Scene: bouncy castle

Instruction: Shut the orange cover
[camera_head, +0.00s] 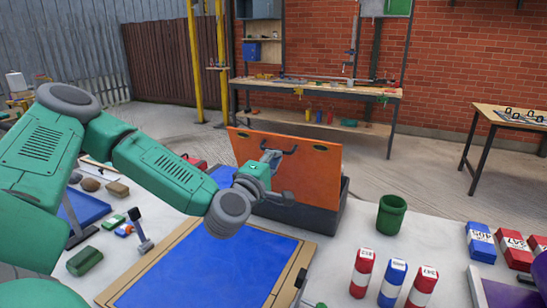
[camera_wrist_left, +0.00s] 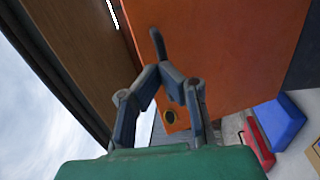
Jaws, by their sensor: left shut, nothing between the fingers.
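The orange cover (camera_head: 312,182) stands raised, tilted upright, on a dark grey box (camera_head: 322,218) at the back of the white table. A dark handle (camera_head: 290,150) sits at its upper edge. My left gripper (camera_head: 272,156) is shut and empty in front of the cover, close to the handle. In the left wrist view the fingers (camera_wrist_left: 158,68) meet beside the orange cover (camera_wrist_left: 225,50), with a dark curved piece just beyond the tips. I cannot tell whether they touch it. The box's inside is hidden. My right gripper is not in view.
A blue panel with a tan frame (camera_head: 118,290) lies in front of the box. A green cup (camera_head: 391,215) stands to the box's right. Red, white and blue cans (camera_head: 392,283) stand nearer. A hammer (camera_head: 140,232) and small blocks are at left. A workbench (camera_head: 320,88) stands behind.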

